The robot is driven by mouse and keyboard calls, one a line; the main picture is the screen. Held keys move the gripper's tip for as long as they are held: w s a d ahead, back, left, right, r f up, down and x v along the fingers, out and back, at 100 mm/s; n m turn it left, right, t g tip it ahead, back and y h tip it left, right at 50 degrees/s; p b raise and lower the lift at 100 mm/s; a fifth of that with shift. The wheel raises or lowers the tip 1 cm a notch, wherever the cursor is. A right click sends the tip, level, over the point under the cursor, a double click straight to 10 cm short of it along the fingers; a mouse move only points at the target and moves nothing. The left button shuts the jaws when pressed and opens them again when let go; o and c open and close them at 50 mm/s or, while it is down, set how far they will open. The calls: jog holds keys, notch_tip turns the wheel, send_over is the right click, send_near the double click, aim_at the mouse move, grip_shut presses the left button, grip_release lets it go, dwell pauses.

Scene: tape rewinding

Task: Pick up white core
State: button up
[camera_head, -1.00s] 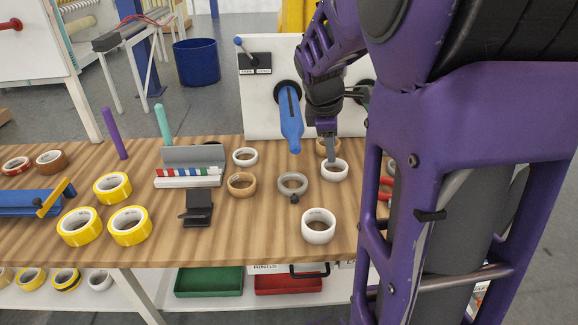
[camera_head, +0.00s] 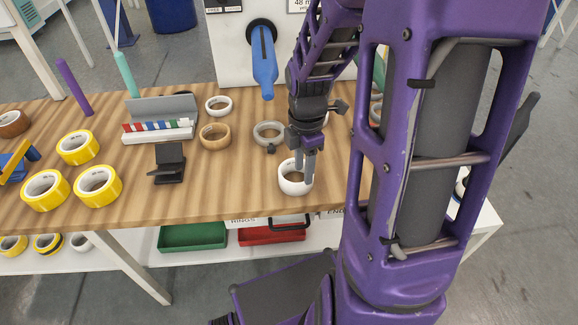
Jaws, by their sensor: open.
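A thick white core (camera_head: 287,183), shaped like a ring, stands on the wooden table near its front edge. My gripper (camera_head: 308,178) is open and points down at the right part of this core. The fingers overlap the ring in the picture, and I cannot tell whether they touch it or which side of its wall they are on. Another white ring (camera_head: 218,105) lies farther back at the left. Part of a further white ring shows behind my gripper.
A grey ring (camera_head: 263,131) and a tan ring (camera_head: 214,143) lie left of my gripper. A black stand (camera_head: 168,163) and yellow tape rolls (camera_head: 97,187) are farther left. A blue bottle-like piece (camera_head: 264,62) hangs from the back panel. The table between black stand and core is clear.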

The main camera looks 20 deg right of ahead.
aim_at(303, 194)
jog(key=f, duration=0.2)
jog(key=f+b, duration=0.1)
jog(key=f, duration=0.2)
jog(key=f+b, duration=0.1)
jog(key=f, duration=0.1)
jog(key=shift+w+d+f, duration=0.2)
jog(key=shift+w+f, duration=0.15)
grip_shut()
